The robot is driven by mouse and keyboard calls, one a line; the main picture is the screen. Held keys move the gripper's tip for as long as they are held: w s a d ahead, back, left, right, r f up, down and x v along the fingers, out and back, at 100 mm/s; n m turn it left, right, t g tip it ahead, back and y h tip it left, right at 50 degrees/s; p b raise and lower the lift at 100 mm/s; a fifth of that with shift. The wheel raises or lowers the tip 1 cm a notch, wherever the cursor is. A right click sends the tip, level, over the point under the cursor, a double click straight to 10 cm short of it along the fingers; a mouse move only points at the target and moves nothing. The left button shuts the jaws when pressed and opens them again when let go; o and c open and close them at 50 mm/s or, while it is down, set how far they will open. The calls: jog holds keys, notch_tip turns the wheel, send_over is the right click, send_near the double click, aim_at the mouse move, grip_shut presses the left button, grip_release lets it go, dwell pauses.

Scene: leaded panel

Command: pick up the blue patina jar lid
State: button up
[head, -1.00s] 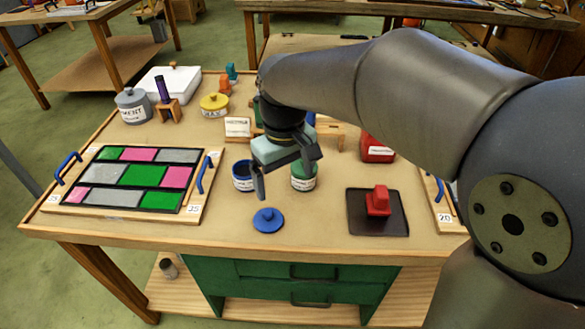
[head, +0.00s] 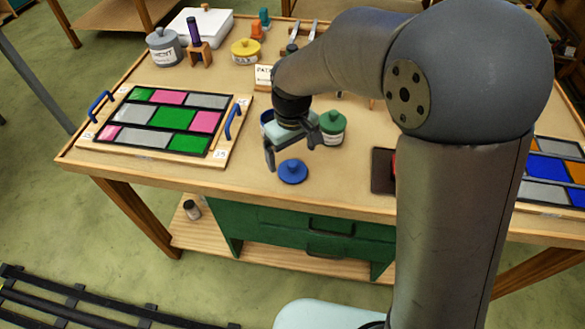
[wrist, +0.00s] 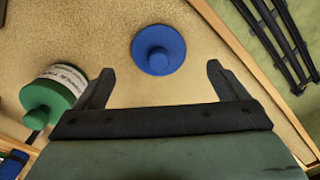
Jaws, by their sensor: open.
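The blue patina jar lid (head: 292,171) lies flat on the bench top near its front edge, with its round knob up. In the wrist view the lid (wrist: 158,50) is beyond the fingertips, between their lines and a little left of centre. My gripper (head: 290,155) is open and empty, above and just behind the lid, not touching it. Its two dark fingers also show in the wrist view (wrist: 160,85). A blue jar (head: 267,120) stands behind my gripper and is partly hidden by it.
A green jar (head: 332,127) stands close to the right of my gripper. A leaded panel (head: 160,120) in a wooden frame with blue handles lies to the left. A dark pad (head: 383,170) is at the right, partly behind my arm. The bench around the lid is clear.

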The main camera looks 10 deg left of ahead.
aim_at(292, 163)
notch_tip(292, 163, down, 5)
jog(key=shift+f+p, duration=0.1)
jog(key=shift+p, duration=0.3)
jog(key=c, duration=1)
